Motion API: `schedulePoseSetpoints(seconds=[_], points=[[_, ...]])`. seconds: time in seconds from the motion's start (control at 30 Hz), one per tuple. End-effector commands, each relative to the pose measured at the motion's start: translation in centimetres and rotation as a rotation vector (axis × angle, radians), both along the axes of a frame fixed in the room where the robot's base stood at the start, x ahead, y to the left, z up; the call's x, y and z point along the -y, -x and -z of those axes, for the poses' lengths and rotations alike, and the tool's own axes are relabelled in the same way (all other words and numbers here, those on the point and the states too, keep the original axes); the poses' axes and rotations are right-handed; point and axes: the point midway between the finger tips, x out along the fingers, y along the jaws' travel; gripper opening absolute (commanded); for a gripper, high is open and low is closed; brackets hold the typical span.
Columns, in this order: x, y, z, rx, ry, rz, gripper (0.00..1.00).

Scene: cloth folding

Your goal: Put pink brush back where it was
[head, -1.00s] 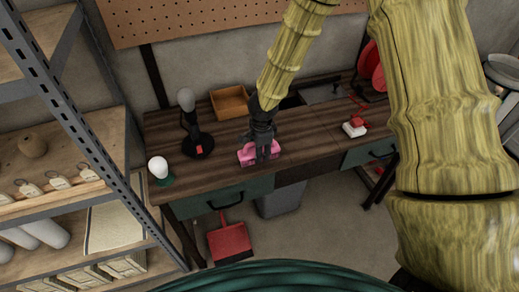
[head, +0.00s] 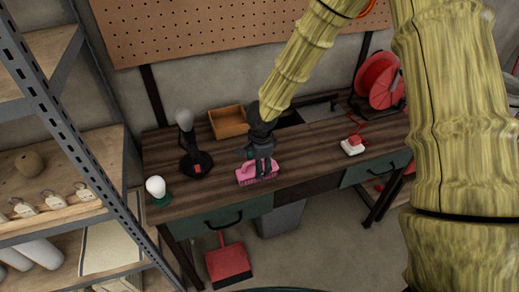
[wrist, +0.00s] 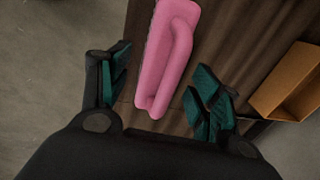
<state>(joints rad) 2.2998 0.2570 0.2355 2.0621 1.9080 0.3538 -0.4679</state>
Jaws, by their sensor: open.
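The pink brush (head: 257,174) lies on the dark wooden workbench (head: 310,145), near its front edge. My gripper (head: 262,166) is right at the brush in the head view and hides part of it. In the wrist view the pink brush (wrist: 168,55) shows its looped handle, with one end between the two fingers. My gripper (wrist: 160,98) is open there, with a green-padded finger on each side of the brush and a gap to both. I cannot tell from the frames how high the fingers are above the bench.
A wooden tray (head: 229,122), a black lamp (head: 195,150) and a white bulb on a green base (head: 156,188) are left on the bench. A red-and-white item (head: 353,146) and a red cable reel (head: 380,82) are right. A metal shelf (head: 75,120) stands at far left.

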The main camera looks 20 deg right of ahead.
Motion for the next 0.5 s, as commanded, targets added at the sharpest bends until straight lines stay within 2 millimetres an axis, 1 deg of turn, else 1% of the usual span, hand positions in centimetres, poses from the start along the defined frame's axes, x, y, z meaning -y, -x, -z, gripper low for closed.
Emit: schedulePoseSetpoints(seconds=[0.5], points=[[0.0, 0.8, -6.4, 0.002, -0.002, 0.0, 0.63]])
